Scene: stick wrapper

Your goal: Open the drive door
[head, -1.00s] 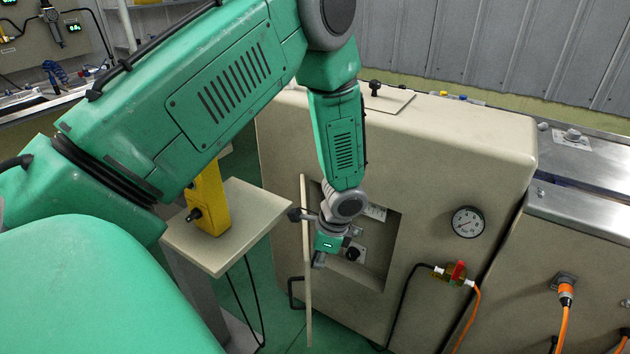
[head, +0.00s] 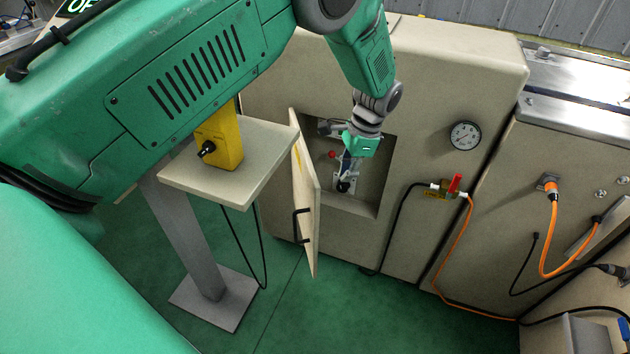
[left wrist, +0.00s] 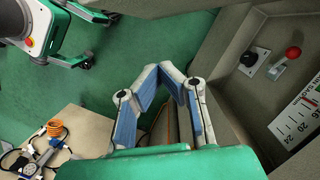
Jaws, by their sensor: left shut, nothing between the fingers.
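The drive door (head: 308,205) is a thin beige panel at the left side of a recess (head: 372,195) in the beige cabinet. It stands open, swung out from the cabinet front, with a black bar handle (head: 297,228) on it. My left gripper (head: 347,172) is at the recess opening, right of the door, with its fingers shut and empty. In the left wrist view the closed fingers (left wrist: 165,70) point away above the green floor. A red-ball lever (left wrist: 292,54) and a black knob (left wrist: 255,57) show inside the recess there. My right gripper is out of view.
A small stand (head: 262,150) with a yellow box (head: 219,140) is left of the door, close to it. Green floor (head: 275,300) is clear below the door.

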